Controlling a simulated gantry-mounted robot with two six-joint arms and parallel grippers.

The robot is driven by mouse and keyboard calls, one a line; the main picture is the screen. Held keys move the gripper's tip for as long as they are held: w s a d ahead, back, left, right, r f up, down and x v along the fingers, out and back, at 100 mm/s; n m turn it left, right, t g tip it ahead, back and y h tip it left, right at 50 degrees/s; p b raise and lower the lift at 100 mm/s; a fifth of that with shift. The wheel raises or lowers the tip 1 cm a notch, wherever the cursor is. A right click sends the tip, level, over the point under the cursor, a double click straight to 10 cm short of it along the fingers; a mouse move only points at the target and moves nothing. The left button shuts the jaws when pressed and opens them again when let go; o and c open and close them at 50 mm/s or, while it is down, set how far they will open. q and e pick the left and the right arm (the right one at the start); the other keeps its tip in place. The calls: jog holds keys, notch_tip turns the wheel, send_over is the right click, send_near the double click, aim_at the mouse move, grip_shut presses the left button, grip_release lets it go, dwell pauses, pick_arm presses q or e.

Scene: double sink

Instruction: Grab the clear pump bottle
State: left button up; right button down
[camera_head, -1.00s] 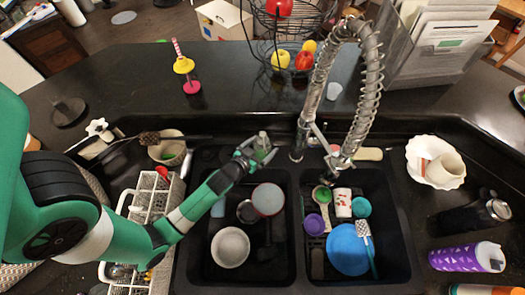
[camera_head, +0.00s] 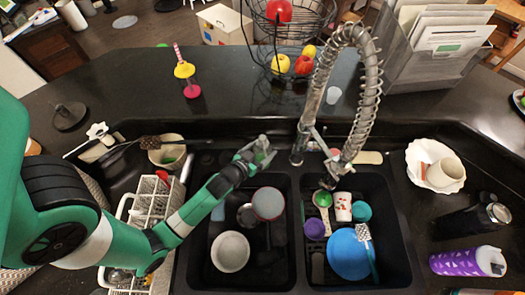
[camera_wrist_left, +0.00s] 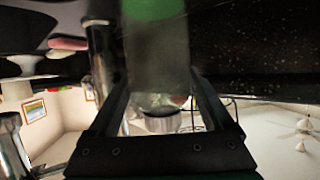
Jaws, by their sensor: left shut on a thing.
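The clear pump bottle (camera_wrist_left: 158,65) fills the middle of the left wrist view, between the two fingers. It looks see-through and greyish, with a green part at the top edge of that picture. In the head view the bottle (camera_head: 263,143) is small and partly hidden by my left gripper (camera_head: 260,153), behind the left sink basin. My left gripper (camera_wrist_left: 158,98) is shut on the bottle, one finger on each side. I cannot tell whether the bottle touches the counter. My right gripper is not in view.
The left basin (camera_head: 203,272) holds bowls; the right basin (camera_head: 390,205) holds cups, a blue bowl and a spatula. The spring-hose faucet (camera_head: 312,100) stands close right of my gripper. A white dish rack (camera_head: 152,205) lies left. The counter behind is mostly clear.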

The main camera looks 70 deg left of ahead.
aim_at(259, 148)
pick_arm(q)
notch_tip(259, 148, up, 3)
jog(key=shift+r+p, duration=0.2)
jog(key=shift+p, duration=0.4)
jog(key=s+r, duration=0.1)
jog(key=s+d+r, duration=0.1)
jog(key=s+d+r+p, duration=0.1)
jog(key=r, duration=0.1)
jog(key=shift+s+d+r, duration=0.1)
jog(key=shift+s, duration=0.05)
jog(key=v, duration=1.1)
jog(key=shift+s+a+r, duration=0.1)
jog(key=shift+a+r, duration=0.1)
jog(key=shift+r, duration=0.15)
